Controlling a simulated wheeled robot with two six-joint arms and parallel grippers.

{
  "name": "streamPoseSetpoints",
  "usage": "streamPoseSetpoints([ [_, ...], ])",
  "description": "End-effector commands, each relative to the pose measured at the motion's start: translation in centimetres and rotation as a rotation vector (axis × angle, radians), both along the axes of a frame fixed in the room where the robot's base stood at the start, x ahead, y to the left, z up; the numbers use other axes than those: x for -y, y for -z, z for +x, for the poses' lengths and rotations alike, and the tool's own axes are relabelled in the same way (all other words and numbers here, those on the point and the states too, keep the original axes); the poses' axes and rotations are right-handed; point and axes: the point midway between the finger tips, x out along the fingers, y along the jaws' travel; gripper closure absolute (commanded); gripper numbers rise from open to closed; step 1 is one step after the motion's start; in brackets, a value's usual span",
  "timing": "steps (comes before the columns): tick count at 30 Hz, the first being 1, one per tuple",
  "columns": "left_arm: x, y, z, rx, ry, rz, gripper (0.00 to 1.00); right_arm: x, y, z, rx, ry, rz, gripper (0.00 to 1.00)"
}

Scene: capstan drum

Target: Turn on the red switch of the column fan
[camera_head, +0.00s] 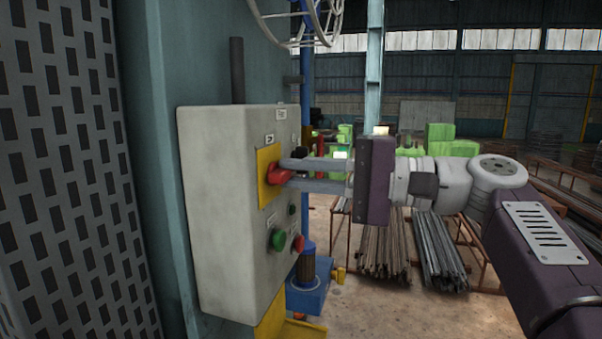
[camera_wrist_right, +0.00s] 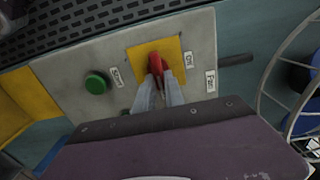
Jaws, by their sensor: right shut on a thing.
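The red switch (camera_head: 278,173) sits on a yellow plate (camera_head: 264,187) on the front of a grey control box (camera_head: 218,220). In the right wrist view the red switch (camera_wrist_right: 157,63) shows between the tips of my right gripper (camera_wrist_right: 162,82), on the yellow plate (camera_wrist_right: 142,58) with an "On" label beside it and a "Fan" label further right. In the head view my right gripper (camera_head: 285,174) reaches in from the right, and its fingers are shut on the red switch. The fingers hide part of the switch. My left gripper is not in view.
A green button (camera_head: 277,240) and a red button (camera_head: 298,243) sit lower on the box. A perforated panel (camera_head: 70,180) stands at the left. A fan guard (camera_head: 305,22) is above. Pipe bundles (camera_head: 385,245) lie behind my right arm.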

Motion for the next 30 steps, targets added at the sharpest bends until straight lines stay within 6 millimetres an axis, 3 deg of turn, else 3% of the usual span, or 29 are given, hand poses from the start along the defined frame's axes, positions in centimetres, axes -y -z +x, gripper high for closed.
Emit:
streamPoseSetpoints([
  [1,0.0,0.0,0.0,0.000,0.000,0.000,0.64,0.0,-0.1,0.0,-0.001,0.000,0.003,1.00],
  [2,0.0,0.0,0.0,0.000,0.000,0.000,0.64,0.0,-0.1,0.0,-0.001,0.000,0.003,0.81],
  [4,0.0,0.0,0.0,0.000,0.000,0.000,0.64,0.0,-0.1,0.0,0.000,0.000,0.002,0.65],
  [14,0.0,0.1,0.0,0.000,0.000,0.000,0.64,0.2,0.0,0.0,0.000,0.001,0.001,0.65],
  [17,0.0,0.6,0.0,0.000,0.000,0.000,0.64,1.4,0.2,-0.2,0.001,0.005,0.001,0.65],
  [25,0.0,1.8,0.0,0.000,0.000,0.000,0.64,6.6,0.2,-1.9,0.001,0.006,0.001,0.65],
  [30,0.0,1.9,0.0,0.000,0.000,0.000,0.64,8.3,0.1,-2.6,0.000,0.001,0.001,0.65],
])
